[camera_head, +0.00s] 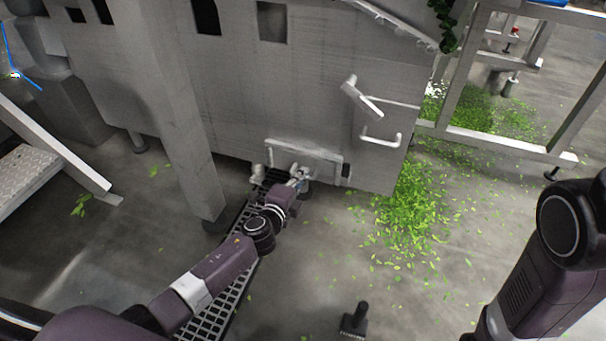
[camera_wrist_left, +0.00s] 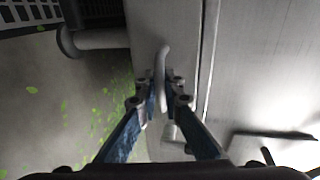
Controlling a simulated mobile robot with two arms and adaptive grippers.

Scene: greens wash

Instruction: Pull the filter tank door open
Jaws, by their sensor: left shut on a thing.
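The grey metal tank (camera_head: 310,95) stands ahead of me, with a small framed door (camera_head: 312,158) low on its front face. My left gripper (camera_head: 298,180) is at the lower part of this door. In the left wrist view, the left gripper (camera_wrist_left: 161,88) is shut on a pale curved handle (camera_wrist_left: 162,60), which rises between the two blue-lined fingers. The handle lies over a smooth metal panel (camera_wrist_left: 165,22). How far the door stands open I cannot tell. My right gripper is out of view.
A black floor grate (camera_head: 225,305) runs under my left arm. Loose green leaves (camera_head: 410,215) cover the floor at the tank's right corner. A grey post (camera_head: 180,130) stands left of the door. A bent bar handle (camera_head: 382,139) sticks out on the tank's right.

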